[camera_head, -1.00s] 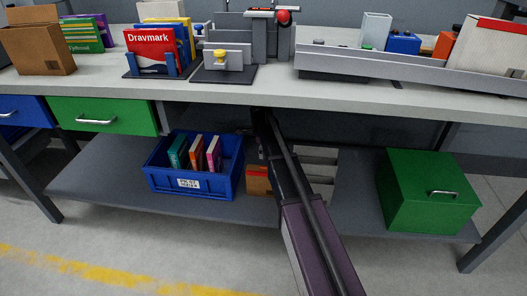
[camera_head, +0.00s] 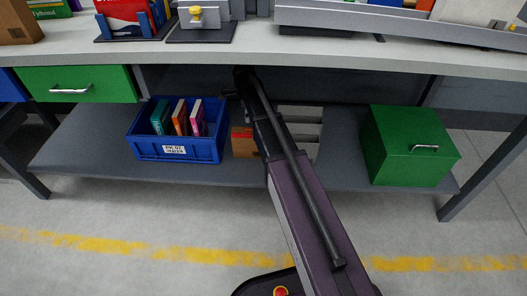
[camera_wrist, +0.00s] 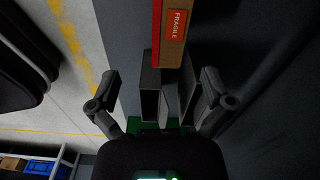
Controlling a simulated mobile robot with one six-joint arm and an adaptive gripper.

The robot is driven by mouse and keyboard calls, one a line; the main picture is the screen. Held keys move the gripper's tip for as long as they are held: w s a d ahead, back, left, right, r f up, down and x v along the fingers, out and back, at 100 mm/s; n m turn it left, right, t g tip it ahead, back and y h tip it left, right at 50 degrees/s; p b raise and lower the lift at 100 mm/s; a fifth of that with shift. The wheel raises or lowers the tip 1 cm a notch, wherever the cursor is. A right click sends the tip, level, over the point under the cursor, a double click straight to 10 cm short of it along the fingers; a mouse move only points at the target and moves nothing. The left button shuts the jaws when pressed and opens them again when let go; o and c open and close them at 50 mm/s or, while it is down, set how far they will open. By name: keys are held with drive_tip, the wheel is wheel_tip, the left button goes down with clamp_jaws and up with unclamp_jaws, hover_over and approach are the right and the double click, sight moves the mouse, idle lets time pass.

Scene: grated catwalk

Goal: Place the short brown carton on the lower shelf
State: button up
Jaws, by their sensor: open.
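A brown carton with a red stripe and a FRAGILE label (camera_wrist: 172,38) shows in the wrist view, just beyond my gripper (camera_wrist: 158,82). The fingers are spread wide, with a gap to the carton on both sides. In the head view this carton (camera_head: 243,142) appears to rest on the grey lower shelf (camera_head: 85,150), partly hidden behind my arm. My gripper is hard to make out there, under the bench edge. Another brown carton (camera_head: 17,24) stands on the bench top at the far left; which is shorter is unclear.
A blue crate with several books (camera_head: 175,149) stands left of the carton. A grey divided holder (camera_head: 303,128) is just right of it, its plates near my fingers. A green box (camera_head: 405,148) stands farther right. The bench top (camera_head: 200,54) overhangs the shelf.

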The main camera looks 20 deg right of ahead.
drive_tip(key=s+n, duration=2)
drive_tip(key=s, duration=0.8)
drive_tip(key=shift+d, duration=0.45)
drive_tip(key=shift+r, duration=0.1)
wheel_tip(320, 180, up, 5)
drive_tip(key=p, duration=0.4)
drive_tip(key=shift+f+p, duration=0.2)
drive_tip(key=shift+p, duration=0.2)
